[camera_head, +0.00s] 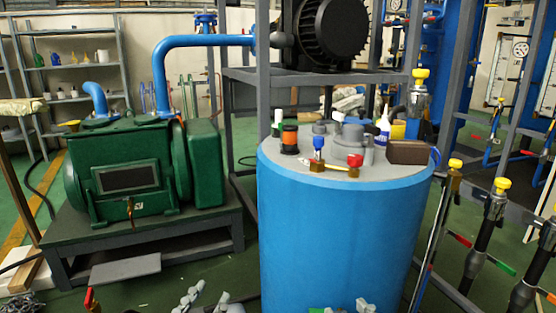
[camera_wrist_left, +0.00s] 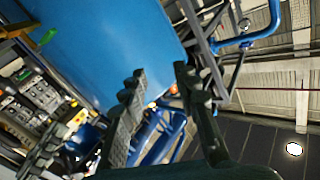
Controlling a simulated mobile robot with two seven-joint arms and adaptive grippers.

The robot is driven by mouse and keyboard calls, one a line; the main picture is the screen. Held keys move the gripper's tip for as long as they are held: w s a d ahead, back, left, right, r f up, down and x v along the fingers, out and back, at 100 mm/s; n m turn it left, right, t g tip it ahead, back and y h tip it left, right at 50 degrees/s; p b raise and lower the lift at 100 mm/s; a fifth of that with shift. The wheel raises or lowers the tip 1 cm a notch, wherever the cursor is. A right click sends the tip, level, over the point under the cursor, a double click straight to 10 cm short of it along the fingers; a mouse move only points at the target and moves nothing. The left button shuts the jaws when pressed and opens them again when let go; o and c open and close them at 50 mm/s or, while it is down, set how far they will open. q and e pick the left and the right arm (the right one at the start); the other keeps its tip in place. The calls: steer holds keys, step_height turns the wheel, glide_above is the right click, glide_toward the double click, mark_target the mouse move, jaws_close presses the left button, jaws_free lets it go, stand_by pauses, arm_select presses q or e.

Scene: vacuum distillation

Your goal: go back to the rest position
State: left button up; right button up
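My left gripper (camera_head: 207,298) shows at the bottom edge of the head view, in front of the floor between the green pump and the blue drum. In the left wrist view its two dark fingers (camera_wrist_left: 160,72) stand apart with nothing held between them. Pale parts at the bottom edge of the head view, in front of the blue drum, may be my right gripper (camera_head: 347,307); they are cut off, so its state is unclear.
The blue drum (camera_head: 330,240) stands close ahead with valves and a bottle (camera_head: 383,126) on its lid. A green pump (camera_head: 125,175) sits on a metal stand to the left. Pipes with yellow-capped valves (camera_head: 502,186) stand at the right. Green floor shows between.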

steer(key=s+d+f+g+h+p, duration=0.1)
steer(key=d+f+g+p, duration=0.15)
steer(key=f, duration=0.45)
steer(key=s+d+f+g+h+p, duration=0.1)
steer(key=d+f+g+h+p, duration=0.1)
steer(key=d+f+g, duration=0.3)
arm_select(q)
steer(key=s+a+f+n+g+y+p, duration=0.2)
steer(key=s+a+f+g, duration=0.5)
steer(key=f, duration=0.4)
steer(key=s+a+f+n+g+y+p, duration=0.2)
steer(key=s+a+f+g, duration=0.5)
steer(key=f, duration=0.5)
steer(key=shift+s+a+n+y+p, duration=0.35)
steer(key=shift+s+n+y, duration=0.25)
steer(key=shift+s+y, duration=0.5)
arm_select(e)
steer(key=s+d+f+m+g+h, duration=0.1)
steer(key=s+d+f+g+h, duration=0.1)
steer(key=s+d+f+g, duration=0.2)
steer(key=s+d+f, duration=0.3)
steer(key=s+f, duration=0.3)
steer(key=f, duration=0.1)
steer(key=shift+s+d+f+m+g, duration=0.15)
steer(key=shift+d+f+m+g, duration=0.2)
steer(key=shift+d+f+m, duration=0.05)
